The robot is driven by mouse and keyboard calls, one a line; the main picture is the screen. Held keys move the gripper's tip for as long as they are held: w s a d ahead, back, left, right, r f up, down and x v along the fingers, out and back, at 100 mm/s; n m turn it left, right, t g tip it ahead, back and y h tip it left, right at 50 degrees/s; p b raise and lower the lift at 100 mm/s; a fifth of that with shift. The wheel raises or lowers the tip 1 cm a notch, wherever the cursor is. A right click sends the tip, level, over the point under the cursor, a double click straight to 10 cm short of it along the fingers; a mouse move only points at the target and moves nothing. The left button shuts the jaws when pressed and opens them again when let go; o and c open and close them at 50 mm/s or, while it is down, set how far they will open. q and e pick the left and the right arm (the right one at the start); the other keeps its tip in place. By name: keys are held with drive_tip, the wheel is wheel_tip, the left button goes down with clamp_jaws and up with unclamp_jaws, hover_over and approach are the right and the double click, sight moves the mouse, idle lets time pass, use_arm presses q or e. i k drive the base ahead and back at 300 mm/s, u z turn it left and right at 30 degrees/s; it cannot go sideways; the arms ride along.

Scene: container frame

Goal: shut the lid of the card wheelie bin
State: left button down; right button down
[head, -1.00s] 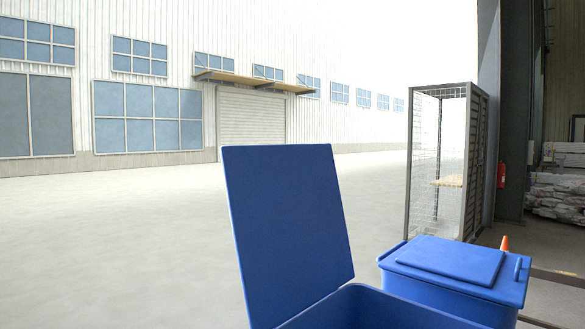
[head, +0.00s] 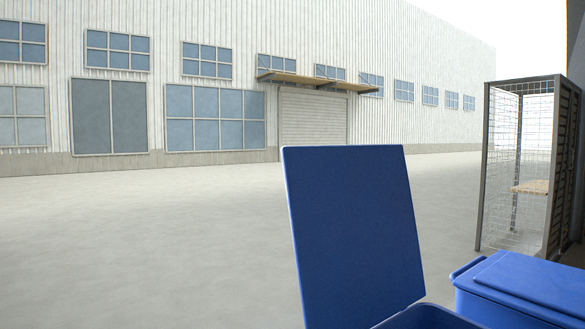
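A blue wheelie bin (head: 425,318) stands at the bottom edge of the head view, with only its top rim in sight. Its blue lid (head: 355,230) stands open, nearly upright and leaning slightly, hinged at the left side of the rim. A second blue bin (head: 520,290) stands close to its right with its lid shut. No label shows on either bin, so I cannot tell which is the card bin. Neither of my grippers is in view.
A wire mesh cage (head: 525,170) with a wooden shelf stands behind the bins at the right. Open concrete floor (head: 150,250) lies to the left and beyond. A pale corrugated building (head: 220,100) closes off the background.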

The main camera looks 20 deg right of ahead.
sight(360, 264)
drive_tip(key=i, duration=1.3)
drive_tip(key=z, duration=0.1)
